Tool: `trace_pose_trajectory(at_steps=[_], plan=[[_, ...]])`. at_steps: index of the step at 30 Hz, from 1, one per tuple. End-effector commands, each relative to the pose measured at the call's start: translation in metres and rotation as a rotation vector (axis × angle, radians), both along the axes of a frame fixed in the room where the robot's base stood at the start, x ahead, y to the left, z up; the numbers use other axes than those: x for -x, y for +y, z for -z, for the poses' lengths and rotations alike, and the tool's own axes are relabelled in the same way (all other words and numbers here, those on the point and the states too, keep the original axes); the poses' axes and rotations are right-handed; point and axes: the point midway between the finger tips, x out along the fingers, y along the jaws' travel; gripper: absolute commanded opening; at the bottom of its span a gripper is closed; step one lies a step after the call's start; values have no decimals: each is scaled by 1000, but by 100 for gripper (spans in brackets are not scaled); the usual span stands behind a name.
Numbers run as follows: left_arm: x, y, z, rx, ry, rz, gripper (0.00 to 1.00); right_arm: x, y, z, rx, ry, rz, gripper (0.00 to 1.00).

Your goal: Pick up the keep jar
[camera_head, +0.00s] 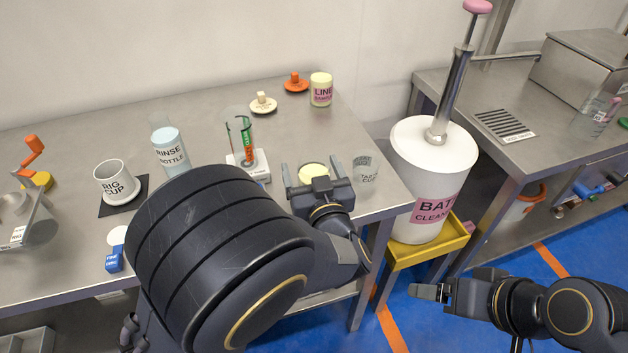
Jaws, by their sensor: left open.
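A jar with a pale yellow top (313,172) stands near the right front part of the steel table. Its label is hidden, so I cannot read whether it is the keep jar. My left gripper (310,169) is open, with its fingers on either side of this jar; I cannot tell whether they touch it. Another pale yellow jar (321,90), with a pink label reading LINE SAMPLE, stands at the back right of the table. My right gripper (430,292) is low at the right, away from the table, and its finger gap is not clear.
A clear tare cup (364,169) stands just right of my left gripper. A scale (248,166) with a glass vessel is to its left, beyond it a rinse bottle (170,152) and rig cup (117,182). A large white drum (425,160) stands beyond the table's right edge.

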Motion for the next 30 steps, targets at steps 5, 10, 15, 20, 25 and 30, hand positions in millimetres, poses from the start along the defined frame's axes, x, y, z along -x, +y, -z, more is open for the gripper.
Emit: trace_pose_trajectory(at_steps=[5,10,15,20,25,30], plan=[[0,0,0,0,0,0,80,0,0,0,0,0,0,80],[0,0,0,0,0,1,57,0,0,0,0,0,0,80],[0,0,0,0,0,1,35,0,0,0,0,0,0,80],[0,0,-1,1,-1,1,27,0,0,0,0,0,0,80],[0,0,-2,1,-1,1,27,0,0,0,0,0,0,80],[0,-1,-14,3,-3,1,27,0,0,-4,0,0,0,80]])
